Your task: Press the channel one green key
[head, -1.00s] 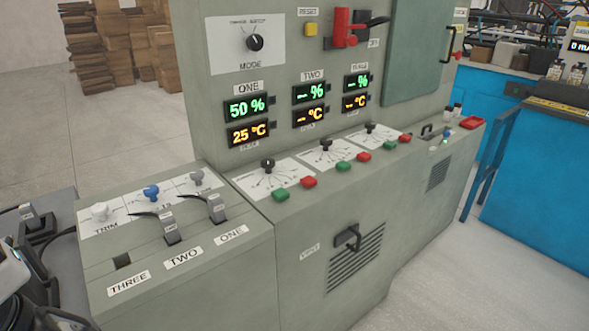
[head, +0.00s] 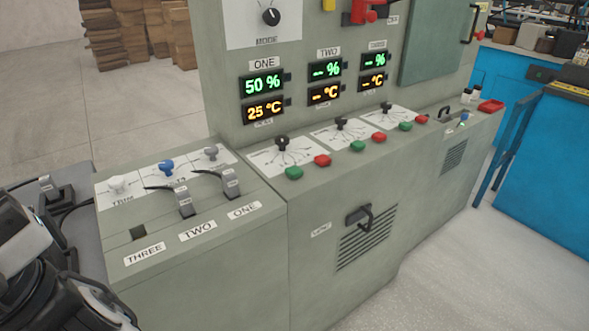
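The channel one green key (head: 293,173) sits on the front ledge of the grey cabinet, below the display column labelled ONE (head: 263,85). A red key (head: 321,160) is just right of it, and a black knob (head: 281,144) on a white dial plate is behind it. The ONE displays read 50 % in green and 25 °C in orange. Part of my arm (head: 50,270) shows at the lower left, well apart from the key. My gripper's fingertips cannot be made out.
Similar green and red key pairs (head: 357,146) run along the ledge to the right. The lower left panel holds two plugged connectors (head: 231,183), an empty THREE slot (head: 138,232) and small knobs. A black handle (head: 358,215) protrudes from the cabinet front. Grey floor is clear at lower right.

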